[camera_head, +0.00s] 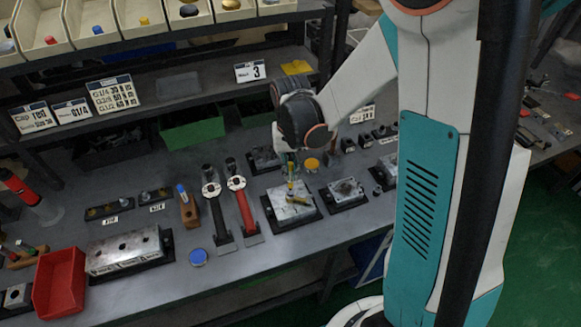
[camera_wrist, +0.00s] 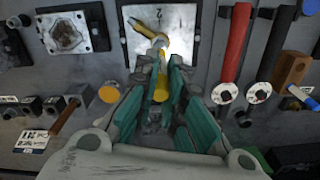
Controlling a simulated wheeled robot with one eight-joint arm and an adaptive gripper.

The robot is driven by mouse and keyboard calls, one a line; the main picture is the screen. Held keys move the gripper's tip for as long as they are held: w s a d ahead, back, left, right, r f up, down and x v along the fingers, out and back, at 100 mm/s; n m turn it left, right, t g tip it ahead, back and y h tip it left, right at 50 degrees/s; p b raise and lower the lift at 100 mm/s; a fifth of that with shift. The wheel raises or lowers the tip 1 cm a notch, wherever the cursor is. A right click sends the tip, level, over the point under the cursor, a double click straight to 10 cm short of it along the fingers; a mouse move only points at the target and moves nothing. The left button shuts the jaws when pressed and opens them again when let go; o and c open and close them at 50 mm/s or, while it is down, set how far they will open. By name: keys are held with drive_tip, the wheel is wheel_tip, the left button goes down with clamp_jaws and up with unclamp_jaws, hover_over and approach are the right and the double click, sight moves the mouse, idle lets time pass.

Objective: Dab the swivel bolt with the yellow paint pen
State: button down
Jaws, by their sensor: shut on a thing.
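My gripper (camera_head: 291,170) points down over a pale metal plate block (camera_head: 312,211) on the bench. In the wrist view my gripper (camera_wrist: 162,66) is shut on the yellow paint pen (camera_wrist: 161,88), which lies between its teal fingers. The pen's pale front end reaches over the plate (camera_wrist: 183,46). A brass-yellow fitting, seemingly the swivel bolt (camera_wrist: 146,29), sits on the plate with one end close to the pen's tip. It also shows in the head view (camera_head: 298,199). I cannot tell whether pen and bolt touch.
Red-handled (camera_head: 243,207) and black-handled (camera_head: 218,210) tools lie left of the plate block. A wooden block with a blue-capped pen (camera_head: 188,208) stands farther left. Another plate block (camera_head: 347,192) is close on the right. A yellow round lid (camera_head: 312,163) lies behind.

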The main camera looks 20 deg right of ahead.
drive_tip(key=shift+f+b, duration=0.4)
drive_tip(key=shift+b, duration=0.05)
idle(1.6)
drive_tip(key=shift+r, duration=0.1)
drive_tip(key=shift+r+p, duration=2.35)
drive_tip(key=shift+r, duration=1.1)
